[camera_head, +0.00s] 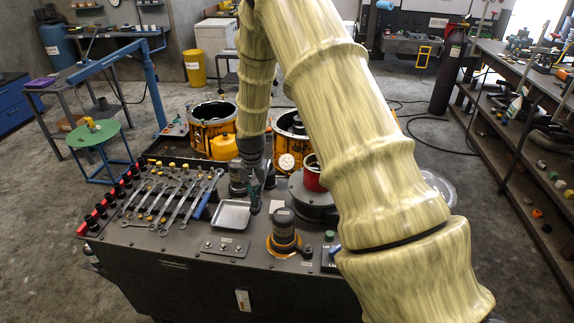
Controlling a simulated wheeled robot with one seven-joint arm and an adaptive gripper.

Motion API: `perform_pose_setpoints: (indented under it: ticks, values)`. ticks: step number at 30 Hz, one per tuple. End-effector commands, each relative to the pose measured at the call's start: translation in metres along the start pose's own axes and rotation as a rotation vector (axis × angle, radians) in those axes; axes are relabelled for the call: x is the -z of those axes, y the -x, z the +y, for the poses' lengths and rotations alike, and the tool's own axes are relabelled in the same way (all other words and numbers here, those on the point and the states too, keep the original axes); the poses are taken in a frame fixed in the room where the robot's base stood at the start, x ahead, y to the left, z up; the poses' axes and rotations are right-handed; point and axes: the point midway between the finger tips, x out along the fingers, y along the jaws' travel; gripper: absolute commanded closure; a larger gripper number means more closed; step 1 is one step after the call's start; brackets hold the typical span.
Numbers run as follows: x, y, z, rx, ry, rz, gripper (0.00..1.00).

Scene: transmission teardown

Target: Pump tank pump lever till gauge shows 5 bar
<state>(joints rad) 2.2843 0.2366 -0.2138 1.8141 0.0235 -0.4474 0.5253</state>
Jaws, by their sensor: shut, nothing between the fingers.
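A round white dial (286,162), which looks like the gauge, shows low on the front of an orange tank (281,146) behind the cart. Its needle and reading are too small to make out. My arm crosses close to the tank and hides part of its surroundings. I cannot clearly pick out the pump lever. My gripper (255,203) points down over the cart top, just right of a silver tray (233,214). It is shut and empty, apart from the tank and the dial.
The dark cart top (150,262) carries wrenches (178,200), a black-and-orange device (284,236) and a red can (313,174). Another orange tank (208,128) stands behind. A blue post (152,85) and green stool (94,134) stand left. Shelving (500,130) lines the right.

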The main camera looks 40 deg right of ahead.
Motion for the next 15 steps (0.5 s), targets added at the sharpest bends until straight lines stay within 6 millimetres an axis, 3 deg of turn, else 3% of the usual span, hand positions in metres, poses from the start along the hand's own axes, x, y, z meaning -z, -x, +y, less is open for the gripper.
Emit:
perform_pose_setpoints:
  ticks: [15]
  values:
    - [0.0, 0.042, -0.001, 0.001, 0.0, 0.001, 1.0]
